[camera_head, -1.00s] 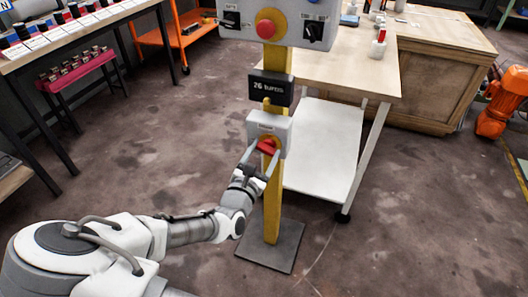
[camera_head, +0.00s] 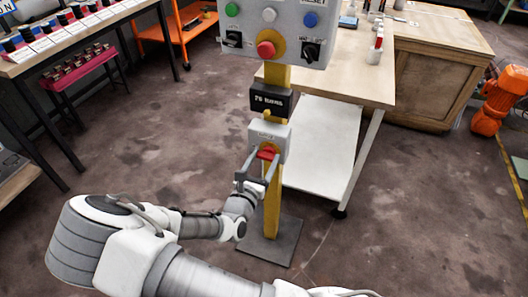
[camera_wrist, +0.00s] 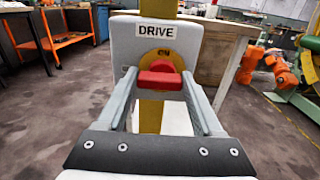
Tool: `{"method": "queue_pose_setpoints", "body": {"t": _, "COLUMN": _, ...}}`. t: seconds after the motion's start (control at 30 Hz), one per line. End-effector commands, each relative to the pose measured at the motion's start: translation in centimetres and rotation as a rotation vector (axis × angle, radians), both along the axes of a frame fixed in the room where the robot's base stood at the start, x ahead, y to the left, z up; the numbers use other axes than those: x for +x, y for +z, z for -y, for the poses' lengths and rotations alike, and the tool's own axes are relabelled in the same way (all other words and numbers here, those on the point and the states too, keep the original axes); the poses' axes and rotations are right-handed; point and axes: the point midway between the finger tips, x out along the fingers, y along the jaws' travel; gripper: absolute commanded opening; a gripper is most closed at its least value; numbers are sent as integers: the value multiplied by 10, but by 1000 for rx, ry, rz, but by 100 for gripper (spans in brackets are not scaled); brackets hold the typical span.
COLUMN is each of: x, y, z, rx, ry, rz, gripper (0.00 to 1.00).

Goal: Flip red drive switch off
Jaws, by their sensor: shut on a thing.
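The red drive switch (camera_head: 267,153) sits on a yellow disc on the front of a light grey box (camera_head: 281,139) on a yellow post. In the wrist view the red knob (camera_wrist: 159,76) lies across between the fingers, under a "DRIVE" label, with "ON" readable above it on the disc. My gripper (camera_head: 262,158) reaches it from the front, its two fingers on either side. In the wrist view my gripper (camera_wrist: 160,88) is shut on the knob's sides. The lower part of the disc is hidden behind the knob.
Above on the same post are a black display (camera_head: 271,100) and a control panel (camera_head: 275,30) with buttons and a red knob. A wooden table with a white lower shelf (camera_head: 318,145) stands close behind at right.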

Motion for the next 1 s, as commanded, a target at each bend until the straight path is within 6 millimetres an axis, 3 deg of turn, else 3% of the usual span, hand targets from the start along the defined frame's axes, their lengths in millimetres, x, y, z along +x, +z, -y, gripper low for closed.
{"method": "queue_pose_setpoints", "body": {"t": 0.37, "x": 0, "y": -1, "z": 0, "rx": -18, "ry": 1, "rz": -6, "gripper": 12}}
{"method": "queue_pose_setpoints", "body": {"t": 0.4, "x": 0, "y": -1, "z": 0, "rx": -18, "ry": 1, "rz": -6, "gripper": 71}}
{"method": "queue_pose_setpoints", "body": {"t": 0.57, "x": 0, "y": -1, "z": 0, "rx": -17, "ry": 0, "rz": -6, "gripper": 98}}
{"method": "queue_pose_setpoints", "body": {"t": 0.87, "x": -1, "y": 0, "z": -1, "rx": -16, "ry": 0, "rz": -6, "gripper": 98}}
{"method": "queue_pose_setpoints", "body": {"t": 1.0, "x": -13, "y": 1, "z": -5, "rx": -16, "ry": 2, "rz": -7, "gripper": 98}}
